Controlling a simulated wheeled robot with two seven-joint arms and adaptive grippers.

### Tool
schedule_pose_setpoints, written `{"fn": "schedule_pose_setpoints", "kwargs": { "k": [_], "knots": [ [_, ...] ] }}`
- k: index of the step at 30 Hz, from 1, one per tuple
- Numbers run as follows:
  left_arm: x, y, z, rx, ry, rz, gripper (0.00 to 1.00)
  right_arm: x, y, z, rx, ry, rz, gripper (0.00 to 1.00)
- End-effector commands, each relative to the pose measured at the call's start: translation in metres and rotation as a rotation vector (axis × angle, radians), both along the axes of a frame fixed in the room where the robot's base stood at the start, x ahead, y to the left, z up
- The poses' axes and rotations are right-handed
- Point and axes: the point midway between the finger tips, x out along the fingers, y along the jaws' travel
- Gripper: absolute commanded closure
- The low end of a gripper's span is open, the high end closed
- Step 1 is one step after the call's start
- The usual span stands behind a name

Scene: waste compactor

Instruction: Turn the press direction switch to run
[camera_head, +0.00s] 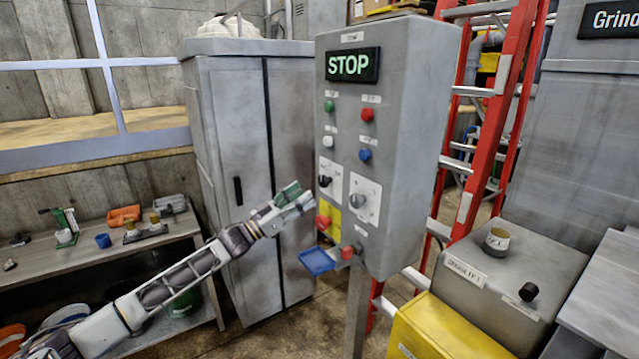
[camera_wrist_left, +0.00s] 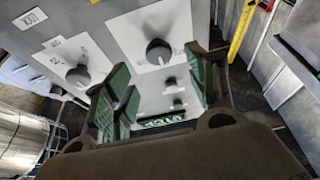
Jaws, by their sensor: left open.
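The grey control box (camera_head: 395,130) carries a lit STOP display (camera_head: 352,65). Low on its front are two black rotary switches on white plates, a left switch (camera_head: 325,181) and a right switch (camera_head: 359,200); their lettering is too small to read. My left gripper (camera_head: 304,199) is open and empty, just left of the left switch. The left wrist view looks upside down: a dark knob (camera_wrist_left: 158,52) lies ahead between the green-padded fingers (camera_wrist_left: 163,88), with no contact visible. A second knob (camera_wrist_left: 78,75) is left of it. My right gripper is not in view.
Green (camera_head: 329,106), red (camera_head: 367,115), white (camera_head: 328,141) and blue (camera_head: 365,155) buttons sit above the switches. A red mushroom button (camera_head: 323,221) and a blue tray (camera_head: 317,261) are below. A grey cabinet (camera_head: 225,130) stands behind; a red ladder (camera_head: 505,90) stands right.

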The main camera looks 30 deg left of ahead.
Motion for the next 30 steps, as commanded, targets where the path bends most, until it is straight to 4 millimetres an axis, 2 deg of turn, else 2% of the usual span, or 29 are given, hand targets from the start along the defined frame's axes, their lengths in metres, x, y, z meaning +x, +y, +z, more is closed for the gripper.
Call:
{"fn": "schedule_pose_setpoints", "kwargs": {
  "k": [30],
  "knots": [
    [0.047, -0.028, 0.024, -0.001, -0.001, 0.000, 0.43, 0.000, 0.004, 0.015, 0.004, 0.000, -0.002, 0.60]
  ]
}}
